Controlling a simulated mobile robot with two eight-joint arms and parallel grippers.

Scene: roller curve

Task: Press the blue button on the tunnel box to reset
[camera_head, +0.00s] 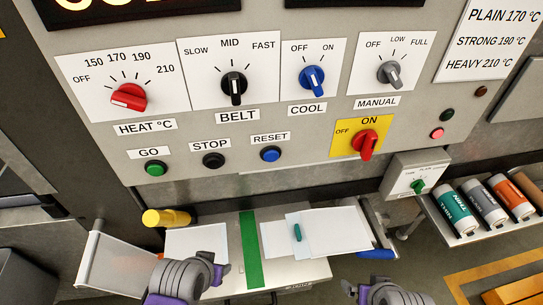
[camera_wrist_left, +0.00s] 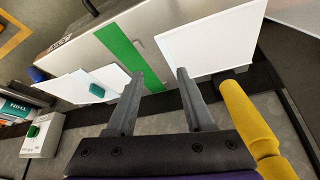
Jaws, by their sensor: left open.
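The blue button (camera_head: 270,154) sits under the RESET label on the grey panel of the tunnel box (camera_head: 330,110), right of the black STOP button (camera_head: 214,160) and green GO button (camera_head: 156,168). It is unobstructed in the head view. My left gripper (camera_head: 216,268) is low in front of the box, below and left of the blue button and apart from it. In the left wrist view its two fingers (camera_wrist_left: 158,80) are spread and empty, over the grey tray with the green stripe. My right gripper (camera_head: 368,287) is at the bottom right; its jaws are not clear.
A grey tray (camera_head: 215,280) with white sheets and a green stripe (camera_head: 251,250) juts out below the panel. A yellow handle (camera_head: 168,217) stands at its left. Knobs stick out above the buttons. Cans (camera_head: 485,205) lie on a shelf at right.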

